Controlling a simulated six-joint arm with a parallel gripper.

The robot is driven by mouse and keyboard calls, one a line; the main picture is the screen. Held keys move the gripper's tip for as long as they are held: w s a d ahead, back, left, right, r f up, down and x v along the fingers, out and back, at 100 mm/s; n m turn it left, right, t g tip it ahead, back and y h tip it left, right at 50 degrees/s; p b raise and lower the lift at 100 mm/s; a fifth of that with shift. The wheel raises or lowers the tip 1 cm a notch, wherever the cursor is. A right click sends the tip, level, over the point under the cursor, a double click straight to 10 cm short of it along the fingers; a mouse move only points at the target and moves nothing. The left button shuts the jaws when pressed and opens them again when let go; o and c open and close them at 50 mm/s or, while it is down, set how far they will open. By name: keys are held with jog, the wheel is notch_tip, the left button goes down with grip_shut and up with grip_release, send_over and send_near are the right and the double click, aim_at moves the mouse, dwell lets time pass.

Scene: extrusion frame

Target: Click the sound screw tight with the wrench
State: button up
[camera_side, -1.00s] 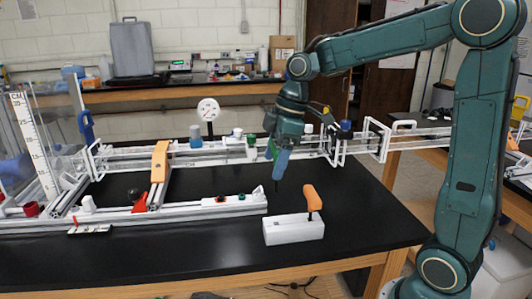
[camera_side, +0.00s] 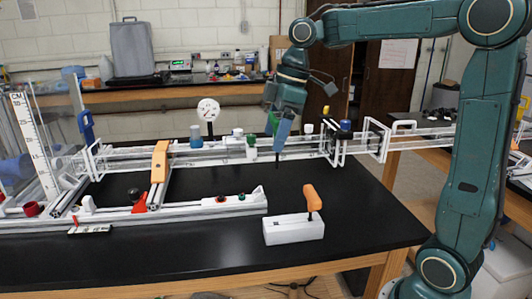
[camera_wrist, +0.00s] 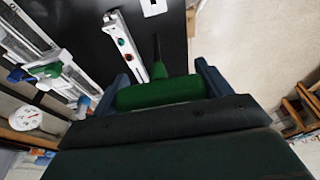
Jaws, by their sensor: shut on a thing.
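My gripper (camera_side: 281,133) is shut on a green-handled tool (camera_wrist: 160,92), which I take to be the wrench. Its thin dark shaft (camera_side: 277,159) points down, with its tip in the air above the black table. The blue fingers hide part of the handle in the side view. A red screw head (camera_side: 221,198) and a green one (camera_side: 241,197) sit on the pale rail (camera_side: 195,211), to the left of and below the tool tip in the side view. The rail also shows in the wrist view (camera_wrist: 136,66). I cannot tell which screw is sound.
A white block (camera_side: 293,231) holds an upright orange-handled tool (camera_side: 313,198) near the table's front. An orange bracket (camera_side: 159,162) stands across the frame at left. A round dial (camera_side: 208,109) and white clamps stand behind. The black table (camera_side: 360,210) is clear on the right.

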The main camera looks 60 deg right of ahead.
jog(key=o, duration=0.4)
jog(key=c, duration=0.6)
jog(key=shift+r, duration=3.25)
